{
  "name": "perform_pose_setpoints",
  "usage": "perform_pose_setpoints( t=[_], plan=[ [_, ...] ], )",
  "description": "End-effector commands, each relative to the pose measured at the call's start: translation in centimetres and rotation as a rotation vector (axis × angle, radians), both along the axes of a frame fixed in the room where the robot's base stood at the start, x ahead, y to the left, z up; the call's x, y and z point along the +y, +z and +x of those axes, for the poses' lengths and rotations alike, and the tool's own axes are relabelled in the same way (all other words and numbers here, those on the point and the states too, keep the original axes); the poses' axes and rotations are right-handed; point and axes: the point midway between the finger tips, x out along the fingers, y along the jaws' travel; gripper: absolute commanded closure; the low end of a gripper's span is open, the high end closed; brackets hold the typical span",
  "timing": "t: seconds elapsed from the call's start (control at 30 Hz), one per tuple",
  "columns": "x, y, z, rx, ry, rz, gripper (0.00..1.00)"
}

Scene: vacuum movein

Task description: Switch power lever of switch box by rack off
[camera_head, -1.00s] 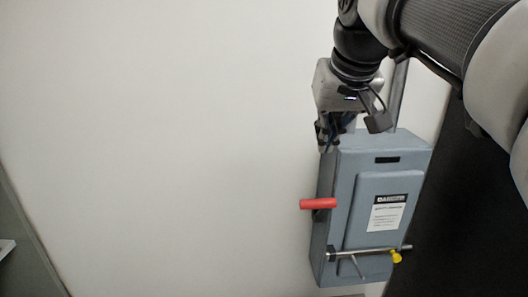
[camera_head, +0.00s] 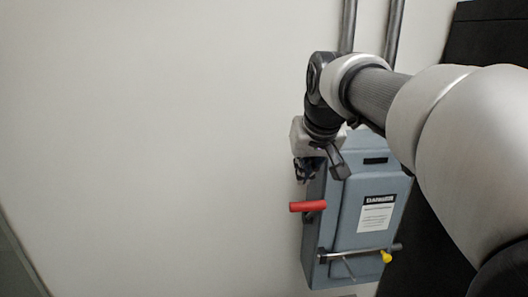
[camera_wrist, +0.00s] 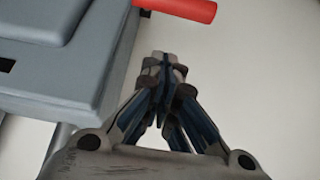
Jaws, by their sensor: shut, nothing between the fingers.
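The switch box (camera_head: 342,225) is a blue-grey metal case on the pale wall, with a white danger label on its front. Its red power lever (camera_head: 308,206) sticks out to the left from the box's left side, roughly level. My gripper (camera_head: 304,181) is above the lever, at the upper left side of the box, and is shut with nothing in it. In the wrist view the closed fingertips (camera_wrist: 164,62) lie beside the box (camera_wrist: 75,60), apart from the red lever (camera_wrist: 180,9), which shows at the top edge.
Two metal conduits (camera_head: 347,25) rise from the top of the box. A metal rod with a yellow knob (camera_head: 386,256) crosses the box's lower front. A dark rack (camera_head: 490,40) stands to the right, partly behind my arm. The wall left of the lever is clear.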

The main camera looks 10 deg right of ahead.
Motion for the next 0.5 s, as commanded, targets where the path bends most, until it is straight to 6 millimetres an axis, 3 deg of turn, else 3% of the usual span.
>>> perform_pose_setpoints(
  t=[0.2, 0.5],
  plan=[
    [0.0, -1.6, -1.8, -0.003, 0.000, 0.000, 1.00],
    [0.0, -1.9, -2.2, -0.005, 0.000, 0.000, 1.00]
  ],
)
